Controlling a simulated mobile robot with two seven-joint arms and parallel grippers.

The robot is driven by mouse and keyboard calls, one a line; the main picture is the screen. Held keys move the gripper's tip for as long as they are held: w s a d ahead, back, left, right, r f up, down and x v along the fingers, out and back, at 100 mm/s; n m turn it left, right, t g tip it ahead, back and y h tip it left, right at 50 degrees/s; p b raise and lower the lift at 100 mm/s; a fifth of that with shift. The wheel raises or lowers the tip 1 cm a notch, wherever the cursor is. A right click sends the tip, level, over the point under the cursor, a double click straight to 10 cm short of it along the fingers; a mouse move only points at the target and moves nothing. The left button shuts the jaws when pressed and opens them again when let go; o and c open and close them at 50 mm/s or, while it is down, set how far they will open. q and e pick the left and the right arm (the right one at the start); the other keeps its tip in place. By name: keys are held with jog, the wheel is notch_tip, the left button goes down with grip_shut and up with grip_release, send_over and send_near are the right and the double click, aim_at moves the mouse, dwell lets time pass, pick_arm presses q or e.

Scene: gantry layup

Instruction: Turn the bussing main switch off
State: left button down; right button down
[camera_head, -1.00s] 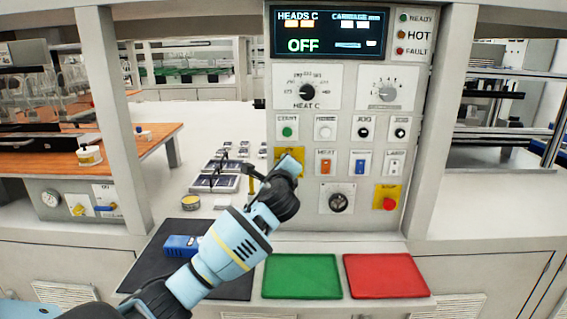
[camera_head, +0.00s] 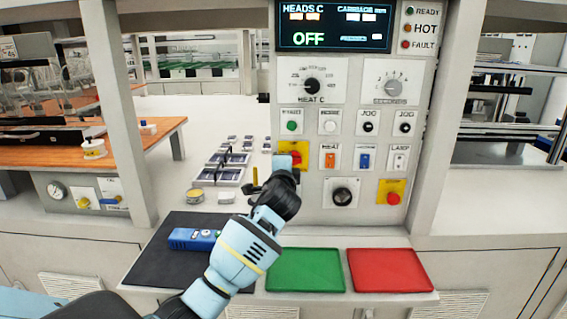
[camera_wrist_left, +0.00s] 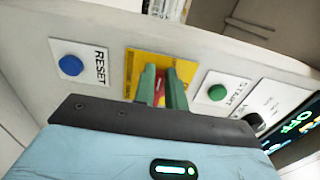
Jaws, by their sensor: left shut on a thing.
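The main switch is a red rotary handle (camera_head: 295,158) on a yellow plate (camera_head: 284,147) at the left of the control panel. In the left wrist view the red handle (camera_wrist_left: 160,88) sits between my green fingers, on the yellow plate (camera_wrist_left: 132,68). My left gripper (camera_head: 286,168) is at the switch, shut on the handle; it also shows in the left wrist view (camera_wrist_left: 163,85). The gripper hides part of the switch, and the handle's exact angle is hard to read. The panel display (camera_head: 335,27) reads OFF. My right gripper is not in view.
A green start button (camera_wrist_left: 217,92) and a blue RESET button (camera_wrist_left: 71,65) flank the switch closely. A red emergency button (camera_head: 393,198) is at lower right.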

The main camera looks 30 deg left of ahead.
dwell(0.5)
pick_arm(q)
jog(key=c, duration=1.4)
grip_release()
jog(key=shift+c, duration=0.2)
jog(key=v, duration=0.7)
jog(key=shift+s+d, duration=0.2)
jog(key=shift+s, duration=0.15)
